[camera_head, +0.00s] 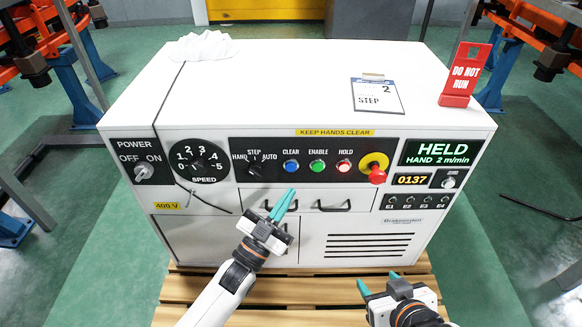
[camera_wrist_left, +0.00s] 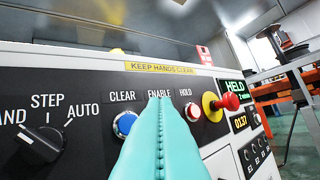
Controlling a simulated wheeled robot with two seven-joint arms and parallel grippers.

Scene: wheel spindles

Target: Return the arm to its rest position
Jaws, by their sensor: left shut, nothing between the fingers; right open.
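My left gripper (camera_head: 284,203) is shut and empty, with its teal fingers together, in front of the cabinet's drawers just below the button row. In the left wrist view its fingers (camera_wrist_left: 160,130) point up at the panel and hide the ENABLE button. My right gripper (camera_head: 376,289) is open and empty, low in front of the cabinet at the right. The white control cabinet (camera_head: 290,85) carries a blue CLEAR button (camera_head: 291,167), a green ENABLE button (camera_head: 317,167) and a red HOLD button (camera_head: 344,166). The display (camera_head: 442,152) reads HELD, HAND 2 m/min.
A red emergency knob (camera_head: 377,175) sticks out right of HOLD. A mode switch (camera_head: 255,168) and speed dial (camera_head: 197,161) are at left. Drawer handles (camera_head: 331,207) protrude.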

